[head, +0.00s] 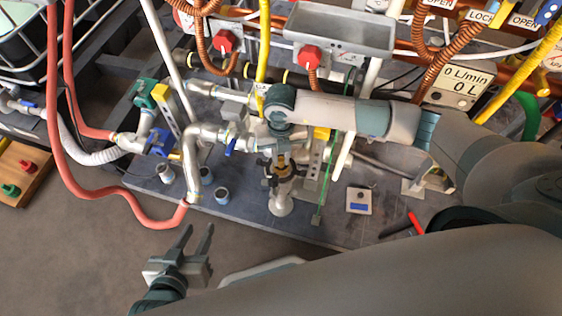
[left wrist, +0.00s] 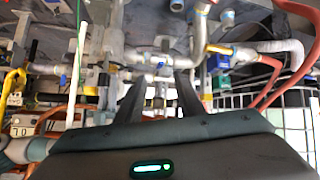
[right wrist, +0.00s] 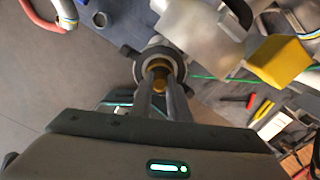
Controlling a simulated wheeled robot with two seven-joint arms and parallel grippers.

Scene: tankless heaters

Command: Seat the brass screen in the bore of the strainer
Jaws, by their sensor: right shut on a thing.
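The brass screen (right wrist: 160,79) is a small gold cylinder between the fingertips of my right gripper (right wrist: 165,88) in the right wrist view. My right gripper is shut on it. The screen's far end lies at the round open mouth of the grey strainer (right wrist: 144,68); how deep it sits in the bore I cannot tell. In the head view, my right gripper (head: 281,166) points down above the grey metal fitting and hides part of it. My left gripper (head: 198,235) is open and empty, low at the left, away from the strainer; its parted fingers also show in the left wrist view (left wrist: 158,90).
Grey pipes (head: 190,150) and a red hose (head: 110,190) run left of the strainer. Small grey cups (head: 222,195) stand on the dark platform. A red-handled tool (head: 414,222) and a small plate with a blue mark (head: 358,200) lie to the right. Floor at lower left is clear.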

